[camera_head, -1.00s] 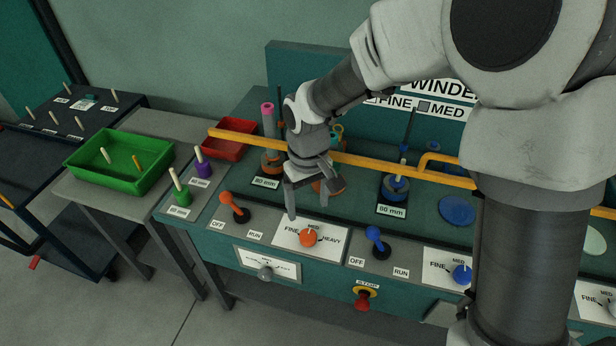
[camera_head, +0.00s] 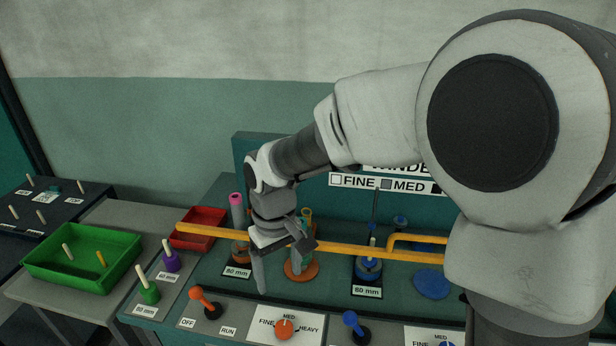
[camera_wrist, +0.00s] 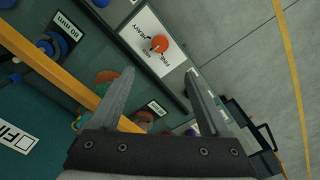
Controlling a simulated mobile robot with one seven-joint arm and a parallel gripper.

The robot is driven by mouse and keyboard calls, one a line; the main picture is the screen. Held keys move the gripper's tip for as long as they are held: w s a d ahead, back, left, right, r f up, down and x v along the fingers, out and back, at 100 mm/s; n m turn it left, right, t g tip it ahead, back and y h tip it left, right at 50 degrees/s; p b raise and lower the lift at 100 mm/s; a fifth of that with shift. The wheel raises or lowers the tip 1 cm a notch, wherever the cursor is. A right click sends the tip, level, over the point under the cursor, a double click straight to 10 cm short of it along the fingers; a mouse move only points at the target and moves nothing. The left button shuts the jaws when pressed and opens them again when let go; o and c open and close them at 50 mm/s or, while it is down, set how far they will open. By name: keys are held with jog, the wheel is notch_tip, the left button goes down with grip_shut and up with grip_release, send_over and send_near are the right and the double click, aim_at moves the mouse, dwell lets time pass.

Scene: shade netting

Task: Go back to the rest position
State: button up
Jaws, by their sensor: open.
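My gripper (camera_head: 283,268) hangs open and empty over the front of the green winder bench. It is above and behind the orange selector knob (camera_head: 285,329), apart from it. In the wrist view both fingers are spread with nothing between them (camera_wrist: 160,74), and the orange knob (camera_wrist: 159,43) shows beyond the fingertips on its white FINE/MED/HEAVY plate. The knob's pointer detail is too small to read surely. My arm reaches in from the right and hides part of the bench and sign.
A yellow bar (camera_head: 345,252) runs across the bench close to my gripper. An orange lever (camera_head: 205,302) and blue lever (camera_head: 355,325) rise in front. Green (camera_head: 123,263) and red (camera_head: 203,225) trays lie left.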

jog(key=s+d+r+m+t+p, duration=0.1)
jog(key=s+d+r+m+t, duration=0.25)
jog(key=d+r, duration=0.9)
jog(key=s+d+r+m+t+p, duration=0.1)
jog(key=s+d+r+m+t, duration=0.1)
jog(key=s+d, duration=0.7)
jog(key=d+r+m, duration=0.1)
jog(key=d+m, duration=0.1)
jog(key=shift+s+d+m, duration=0.15)
jog(key=shift+s+m, duration=0.1)
jog(key=shift+m, duration=0.1)
jog(key=c, duration=0.5)
jog(key=shift+d, duration=0.15)
